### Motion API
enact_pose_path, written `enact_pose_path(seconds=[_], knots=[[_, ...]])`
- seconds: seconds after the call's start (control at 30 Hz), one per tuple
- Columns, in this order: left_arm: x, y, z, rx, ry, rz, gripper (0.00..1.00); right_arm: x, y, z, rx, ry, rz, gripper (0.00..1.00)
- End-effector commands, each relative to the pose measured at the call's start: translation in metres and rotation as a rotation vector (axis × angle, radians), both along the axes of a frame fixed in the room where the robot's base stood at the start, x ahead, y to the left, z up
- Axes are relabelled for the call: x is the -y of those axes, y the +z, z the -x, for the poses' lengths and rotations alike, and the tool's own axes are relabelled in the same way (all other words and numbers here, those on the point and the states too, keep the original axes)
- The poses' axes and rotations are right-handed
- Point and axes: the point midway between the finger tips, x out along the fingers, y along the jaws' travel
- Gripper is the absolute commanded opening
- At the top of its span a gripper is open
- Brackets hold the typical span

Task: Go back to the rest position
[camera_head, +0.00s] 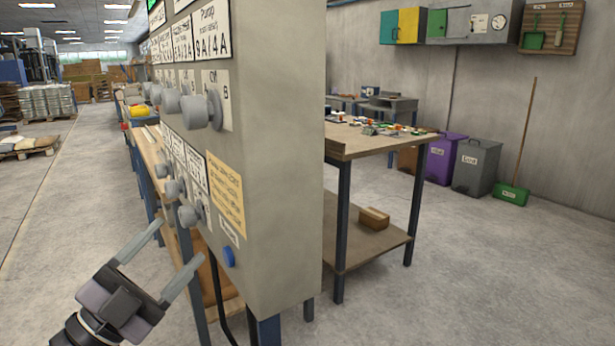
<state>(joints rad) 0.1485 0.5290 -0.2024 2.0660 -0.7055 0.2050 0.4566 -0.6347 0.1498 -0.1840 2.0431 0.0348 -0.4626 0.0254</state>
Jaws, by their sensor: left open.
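My left gripper (163,254) is at the lower left of the head view. Its two fingers are spread apart with nothing between them. It is in front of and below the grey control panel (275,150), a tall box with several round grey knobs (202,109), white labels and a yellow notice (226,192). In the picture the right fingertip is close to the panel's lower knobs (188,215); I cannot tell whether they touch. A blue button (229,257) is low on the panel. My right gripper is not in view.
A wooden workbench (365,141) with small parts on top stands behind the panel, with a cardboard box (374,217) on its lower shelf. Purple (444,158) and grey (476,166) bins and a green broom (511,193) are by the wall. The floor (480,280) at right is clear.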

Motion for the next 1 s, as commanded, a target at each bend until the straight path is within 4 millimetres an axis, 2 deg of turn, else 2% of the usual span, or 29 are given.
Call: enact_pose_path(seconds=[0.03, 0.13, 0.27, 0.3, 0.4, 0.5, 0.57, 0.7, 0.73, 1.0], knots=[[-0.005, -0.031, -0.002, -0.104, 0.034, 0.072, 0.66, 0.0, 0.0, 0.0, 0.0, 0.001, 0.001, 0.43], [-0.016, -0.089, -0.001, -0.305, 0.113, 0.19, 0.66, 0.0, 0.0, 0.0, 0.0, 0.001, 0.001, 0.43], [-0.024, -0.175, 0.017, -0.588, 0.219, 0.312, 0.66, 0.0, 0.0, 0.0, 0.0, 0.001, 0.002, 0.43], [-0.025, -0.202, 0.027, -0.68, 0.25, 0.343, 0.66, 0.0, 0.0, 0.0, 0.0, 0.001, 0.002, 0.43], [-0.024, -0.265, 0.059, -0.905, 0.319, 0.406, 0.66, 0.001, 0.0, 0.0, 0.001, 0.002, 0.002, 0.43], [-0.019, -0.317, 0.097, -1.106, 0.369, 0.45, 0.66, 0.001, 0.0, 0.0, 0.001, 0.002, 0.003, 0.43], [-0.014, -0.343, 0.121, -1.217, 0.392, 0.472, 0.66, 0.001, 0.0, 0.0, 0.001, 0.002, 0.003, 0.43], [0.001, -0.393, 0.182, -1.462, 0.429, 0.511, 0.66, 0.001, 0.0, 0.0, 0.0, 0.002, 0.003, 0.43], [-0.002, -0.37, 0.174, -1.434, 0.427, 0.507, 0.66, 0.001, 0.017, 0.0, -0.002, 0.003, 0.005, 0.43], [-0.008, -0.315, 0.175, -1.414, 0.439, 0.494, 0.66, 0.005, 0.077, 0.0, 0.021, 0.003, 0.019, 0.43]])
